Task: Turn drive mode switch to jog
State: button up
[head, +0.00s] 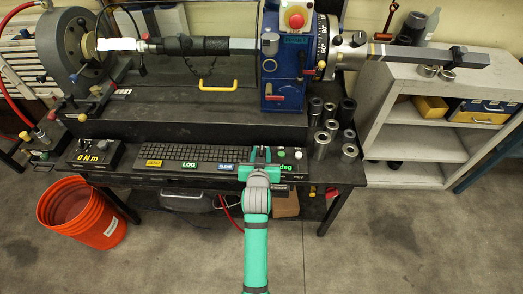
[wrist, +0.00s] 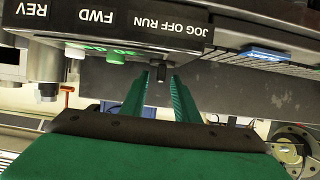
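The drive mode switch (wrist: 161,73) is a small dark knob on the console, close to the label strip (wrist: 160,32) reading JOG OFF RUN, which appears upside down in the wrist view. My gripper (wrist: 160,88) has two green fingers standing apart, with the knob between or just beyond their tips. A gap seems to show on each side; contact is not clear. In the head view my gripper (head: 262,155) is over the right part of the console and hides the switch. I cannot tell which setting the knob points to.
A green button (wrist: 116,57) by FWD and a pale button (wrist: 47,92) by REV sit near the switch. In the head view, a keyboard (head: 205,154) lies left of my gripper, several metal sockets (head: 322,145) stand behind right, and a blue machine (head: 287,75) stands behind.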

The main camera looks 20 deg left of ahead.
jog(key=shift+x, duration=1.05)
grip_shut()
jog(key=shift+n+y, duration=0.4)
jog(key=n+g+y, duration=0.1)
jog(key=n+y, duration=0.2)
jog(key=shift+d+g, duration=0.1)
jog(key=shift+g, duration=0.3)
jog(key=n+g+y, duration=0.3)
jog(key=shift+n, duration=0.3)
jog(key=shift+n+g+y, duration=0.6)
jog(key=shift+n+g, duration=0.1)
jog(key=shift+g, duration=0.2)
jog(key=shift+s, duration=0.1)
